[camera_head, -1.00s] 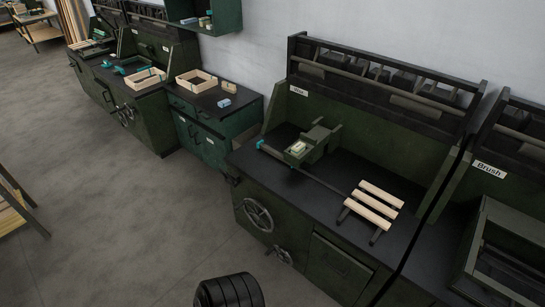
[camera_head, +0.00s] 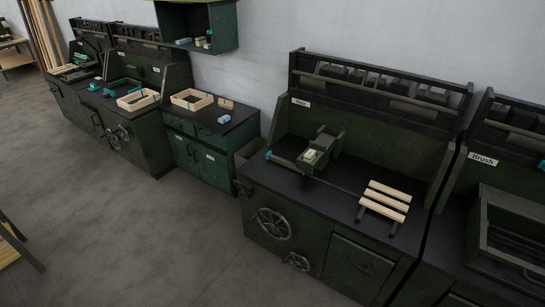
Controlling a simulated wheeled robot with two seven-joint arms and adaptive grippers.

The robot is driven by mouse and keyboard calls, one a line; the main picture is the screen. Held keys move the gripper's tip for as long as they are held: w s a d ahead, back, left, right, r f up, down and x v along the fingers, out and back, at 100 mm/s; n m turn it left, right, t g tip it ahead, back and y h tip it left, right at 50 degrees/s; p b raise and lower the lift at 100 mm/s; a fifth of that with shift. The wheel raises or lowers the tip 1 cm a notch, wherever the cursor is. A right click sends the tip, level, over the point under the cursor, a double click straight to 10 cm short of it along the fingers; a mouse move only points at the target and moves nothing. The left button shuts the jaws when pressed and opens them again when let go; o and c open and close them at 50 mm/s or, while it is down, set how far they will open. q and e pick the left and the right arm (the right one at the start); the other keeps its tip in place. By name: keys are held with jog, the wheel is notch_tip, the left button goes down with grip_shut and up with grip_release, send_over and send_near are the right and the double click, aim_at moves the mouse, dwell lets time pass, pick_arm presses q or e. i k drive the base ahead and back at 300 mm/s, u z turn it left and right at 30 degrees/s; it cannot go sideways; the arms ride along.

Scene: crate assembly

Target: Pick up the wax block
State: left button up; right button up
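I cannot tell for sure which object is the wax block. A small pale yellowish block (camera_head: 311,156) sits in a dark green holder (camera_head: 326,145) on the workbench under a small white label that may read "Wax". A small light blue block (camera_head: 224,119) lies on the green cabinet (camera_head: 222,134) left of that bench.
A slatted wooden piece (camera_head: 385,201) lies on the right of the bench top (camera_head: 345,190). Two open wooden frames, one on the cabinet (camera_head: 191,100) and one further left (camera_head: 138,100), stand beyond. The bench labelled "Brush" (camera_head: 483,159) is at right. The grey floor (camera_head: 130,235) in front is clear.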

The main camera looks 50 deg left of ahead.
aim_at(311, 154)
jog(key=u, duration=1.85)
